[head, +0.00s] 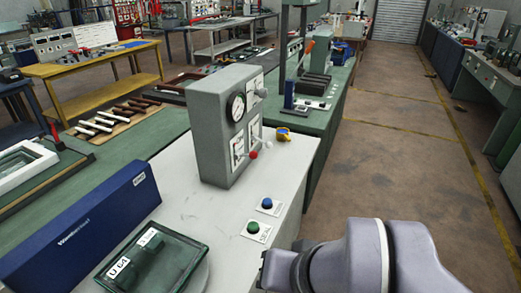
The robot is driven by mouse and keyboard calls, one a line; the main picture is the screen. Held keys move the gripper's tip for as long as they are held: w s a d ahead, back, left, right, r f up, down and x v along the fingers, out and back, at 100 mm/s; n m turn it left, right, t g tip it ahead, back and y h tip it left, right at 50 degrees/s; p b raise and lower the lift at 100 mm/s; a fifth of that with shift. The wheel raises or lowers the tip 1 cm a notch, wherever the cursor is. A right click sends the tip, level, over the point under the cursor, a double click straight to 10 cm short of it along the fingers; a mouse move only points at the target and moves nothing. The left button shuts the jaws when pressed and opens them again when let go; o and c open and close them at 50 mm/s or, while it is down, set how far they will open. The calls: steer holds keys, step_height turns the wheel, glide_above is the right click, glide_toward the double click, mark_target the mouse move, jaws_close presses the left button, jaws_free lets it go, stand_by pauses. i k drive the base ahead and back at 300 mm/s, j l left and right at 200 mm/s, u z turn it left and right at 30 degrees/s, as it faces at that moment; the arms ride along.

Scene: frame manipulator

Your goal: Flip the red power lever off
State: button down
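A red-knobbed lever (253,155) sticks out low on the front of an upright grey control box (214,135), which stands on a white-topped bench. The lever comes out of a pale plate on the box. A second lever with a white knob (267,146) is just to its right. My arm enters at the bottom right, in front of the bench and well apart from the red lever. Its dark end is at the bottom edge, and no gripper fingers can be made out.
A round gauge (238,107) and a switch are higher on the box. A blue button (267,203) and a green button (253,227) are on the bench top (190,212). A yellow item (283,134) lies behind the levers. A blue case (85,230) and green tray (186,262) are at left.

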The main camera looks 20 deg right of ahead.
mark_target(253, 155)
steer(key=i+l+z, duration=0.1)
steer(key=i, duration=0.4)
steer(key=i+l, duration=0.3)
steer(key=i, duration=0.15)
steer(key=z, duration=0.05)
